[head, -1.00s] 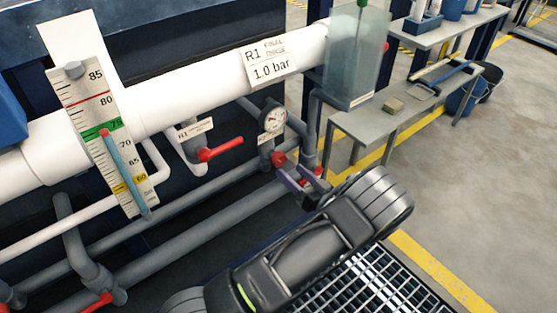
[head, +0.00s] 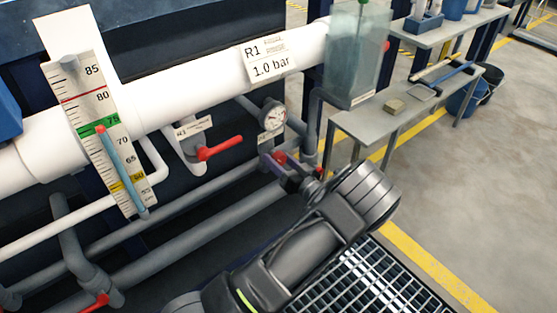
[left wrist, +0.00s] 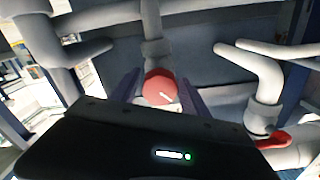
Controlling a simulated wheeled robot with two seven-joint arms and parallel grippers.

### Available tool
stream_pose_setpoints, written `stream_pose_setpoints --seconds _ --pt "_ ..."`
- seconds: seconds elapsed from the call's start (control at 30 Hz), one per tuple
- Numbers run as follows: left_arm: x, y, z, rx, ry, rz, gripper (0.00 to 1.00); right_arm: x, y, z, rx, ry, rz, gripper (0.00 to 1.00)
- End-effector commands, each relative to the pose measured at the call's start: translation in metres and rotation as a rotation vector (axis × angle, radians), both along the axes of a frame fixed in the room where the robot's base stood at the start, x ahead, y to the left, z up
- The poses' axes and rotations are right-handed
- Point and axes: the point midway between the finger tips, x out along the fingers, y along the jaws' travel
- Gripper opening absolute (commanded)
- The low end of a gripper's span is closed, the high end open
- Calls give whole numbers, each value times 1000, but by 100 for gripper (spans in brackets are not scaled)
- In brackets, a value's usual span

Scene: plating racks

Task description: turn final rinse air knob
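The red round knob (head: 279,157) sits on the pipework just below a round pressure gauge (head: 272,117). In the left wrist view the knob (left wrist: 161,88) shows face-on, with a white pointer mark slanting on it. My left gripper (head: 283,170) is at the knob, reaching in from below. Its two purple fingers (left wrist: 160,92) stand one on each side of the knob, with narrow gaps showing, so it looks open. My right gripper is in no view.
A red lever valve (head: 219,149) lies left of the knob, and a thick white pipe (head: 200,82) runs above with a "1.0 bar" sign (head: 270,62). A scale board (head: 84,97) stands at left. A grey bench (head: 372,124) and open floor lie right.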

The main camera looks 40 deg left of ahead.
Motion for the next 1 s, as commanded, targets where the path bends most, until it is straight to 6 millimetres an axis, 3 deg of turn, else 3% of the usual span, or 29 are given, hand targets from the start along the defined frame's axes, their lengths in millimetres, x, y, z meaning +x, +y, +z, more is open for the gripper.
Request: stream_pose_setpoints --seconds 0.6,1.0 --pt "0 0 0 0 0 -1 3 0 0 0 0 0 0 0" --pt "0 -1 -1 -1 1 -1 3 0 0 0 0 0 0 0"
